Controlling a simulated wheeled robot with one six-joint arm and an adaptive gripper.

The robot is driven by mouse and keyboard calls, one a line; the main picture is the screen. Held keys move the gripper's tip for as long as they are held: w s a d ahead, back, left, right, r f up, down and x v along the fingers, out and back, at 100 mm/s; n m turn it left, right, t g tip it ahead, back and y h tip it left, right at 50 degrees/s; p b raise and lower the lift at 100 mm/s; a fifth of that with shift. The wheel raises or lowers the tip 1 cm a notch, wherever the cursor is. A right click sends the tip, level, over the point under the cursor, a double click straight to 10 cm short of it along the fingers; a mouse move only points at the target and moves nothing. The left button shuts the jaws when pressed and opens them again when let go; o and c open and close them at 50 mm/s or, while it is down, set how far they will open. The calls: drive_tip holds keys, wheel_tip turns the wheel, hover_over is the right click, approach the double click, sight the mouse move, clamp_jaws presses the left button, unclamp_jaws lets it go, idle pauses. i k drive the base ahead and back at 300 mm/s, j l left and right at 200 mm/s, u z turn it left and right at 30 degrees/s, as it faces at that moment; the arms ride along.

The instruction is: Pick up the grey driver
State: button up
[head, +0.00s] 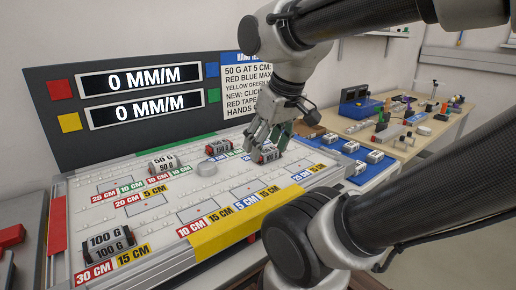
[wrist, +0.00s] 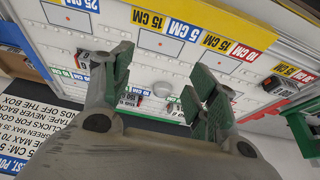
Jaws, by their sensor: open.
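I cannot make out a grey driver for certain in either view. Small tools lie on the wooden bench (head: 450,128) at the right in the head view, too small to tell apart. My gripper (head: 266,143) is above the far right part of the white board, pointing down, close to a grey and red weight block (head: 268,155). In the wrist view my gripper (wrist: 162,65) is open, its two green-padded fingers apart with nothing held between them. A white round knob (wrist: 163,89) on the board shows between the fingers, farther off.
The white board (head: 150,205) carries coloured centimetre labels and several weight blocks, including a 100 G block (head: 107,243) and a 50 G block (head: 164,163). A dark display panel (head: 135,130) stands behind it. A blue mat (head: 378,171) with grey blocks lies to the right.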

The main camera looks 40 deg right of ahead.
sight(269, 154)
drive_tip(key=l, duration=1.45)
drive_tip(key=k, duration=0.05)
